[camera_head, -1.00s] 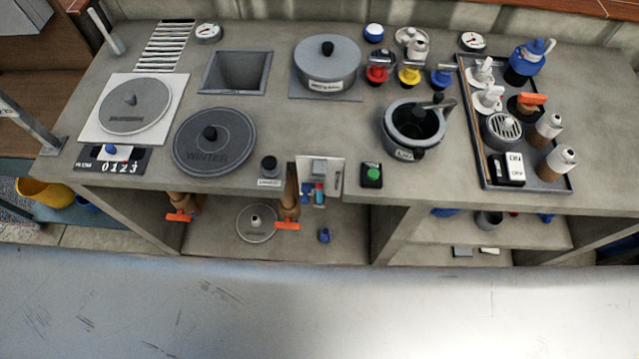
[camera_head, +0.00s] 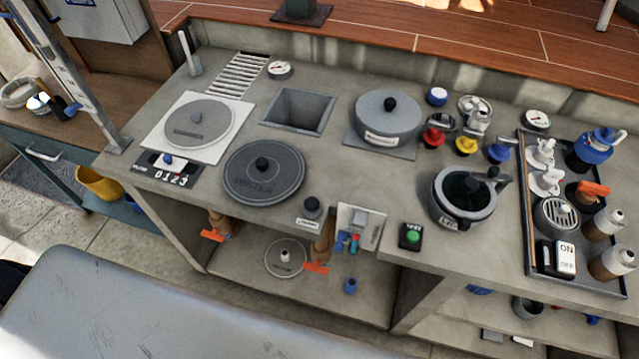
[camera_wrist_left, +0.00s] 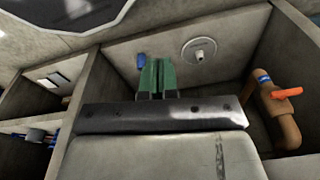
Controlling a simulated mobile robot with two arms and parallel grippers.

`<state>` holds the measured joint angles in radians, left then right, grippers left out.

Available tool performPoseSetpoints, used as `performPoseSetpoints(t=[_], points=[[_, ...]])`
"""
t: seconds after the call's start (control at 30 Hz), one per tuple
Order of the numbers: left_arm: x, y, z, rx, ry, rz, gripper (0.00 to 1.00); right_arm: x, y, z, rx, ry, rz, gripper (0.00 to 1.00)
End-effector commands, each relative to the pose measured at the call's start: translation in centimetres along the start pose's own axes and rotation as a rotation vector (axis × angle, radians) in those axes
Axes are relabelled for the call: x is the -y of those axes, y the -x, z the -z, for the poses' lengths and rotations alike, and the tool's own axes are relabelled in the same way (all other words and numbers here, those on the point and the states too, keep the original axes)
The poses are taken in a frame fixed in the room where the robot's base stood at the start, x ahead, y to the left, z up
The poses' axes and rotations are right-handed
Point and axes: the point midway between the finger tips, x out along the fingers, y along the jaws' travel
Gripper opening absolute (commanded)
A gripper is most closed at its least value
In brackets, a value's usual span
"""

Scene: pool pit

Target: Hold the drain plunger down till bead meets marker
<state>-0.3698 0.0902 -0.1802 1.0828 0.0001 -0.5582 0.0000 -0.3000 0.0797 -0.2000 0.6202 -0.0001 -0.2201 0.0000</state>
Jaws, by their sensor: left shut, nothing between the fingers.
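A small black knob (camera_head: 311,205) stands upright behind a white label at the counter's front edge. It looks like the drain plunger, but the label is too small to read surely. Right of it, a pale panel (camera_head: 360,226) carries small blue and red parts. I cannot tell which of these is the bead or the marker. My left gripper (camera_wrist_left: 158,65) shows only in the left wrist view. Its green fingers are shut and empty, seen against the lower shelf near a small blue object (camera_wrist_left: 142,62). My right gripper is not in view.
A dark round lid (camera_head: 264,180) and a green button box (camera_head: 412,237) flank the knob. Orange-handled valves (camera_head: 317,268) hang under the counter, and a round disc (camera_head: 286,270) lies on the shelf. A loaded tray (camera_head: 530,250) stands at right. A pale flat surface (camera_head: 170,310) fills the foreground.

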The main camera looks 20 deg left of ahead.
Motion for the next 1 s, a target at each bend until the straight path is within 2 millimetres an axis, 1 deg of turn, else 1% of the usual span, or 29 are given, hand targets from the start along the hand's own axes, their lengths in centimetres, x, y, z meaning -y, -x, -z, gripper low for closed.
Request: performPoseSetpoints(t=[0.03,0.1,0.17,0.27,0.3,0.37,0.4,0.47,0.5,0.67,0.77,0.8,0.9,1.0], points=[[0.1,1.1,1.6,-0.015,0.002,0.001,0.00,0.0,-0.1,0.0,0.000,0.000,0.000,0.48],[0.2,2.7,3.4,-0.025,0.004,0.002,0.00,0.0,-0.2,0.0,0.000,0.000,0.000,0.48],[0.3,4.3,5.0,-0.036,0.007,0.003,0.00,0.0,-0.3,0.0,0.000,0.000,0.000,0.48],[0.4,7.2,7.4,-0.053,0.008,0.005,0.00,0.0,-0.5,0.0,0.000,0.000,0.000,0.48],[0.5,8.4,8.3,-0.061,0.008,0.005,0.00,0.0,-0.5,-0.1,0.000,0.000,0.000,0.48],[0.5,10.4,9.6,-0.072,0.006,0.004,0.00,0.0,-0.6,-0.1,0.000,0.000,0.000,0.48],[0.5,11.8,10.4,-0.079,0.002,0.002,0.00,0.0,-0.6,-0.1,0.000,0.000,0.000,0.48],[0.4,14.0,11.7,-0.092,-0.005,-0.002,0.00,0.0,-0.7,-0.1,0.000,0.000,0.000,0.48],[0.4,15.4,12.4,-0.100,-0.014,-0.006,0.00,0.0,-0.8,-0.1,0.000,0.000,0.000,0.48],[-0.4,21.5,15.4,-0.140,-0.092,-0.037,0.00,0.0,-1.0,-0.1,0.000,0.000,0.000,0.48],[-1.8,25.8,17.9,-0.180,-0.223,-0.083,0.00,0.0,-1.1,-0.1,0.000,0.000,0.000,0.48],[-2.8,27.7,19.2,-0.202,-0.322,-0.112,0.00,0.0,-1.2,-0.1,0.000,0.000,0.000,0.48],[-5.0,30.2,21.5,-0.234,-0.563,-0.174,0.00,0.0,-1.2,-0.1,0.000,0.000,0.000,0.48],[-6.8,31.8,23.4,-0.259,-0.802,-0.221,0.00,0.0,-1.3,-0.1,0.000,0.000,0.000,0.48]])
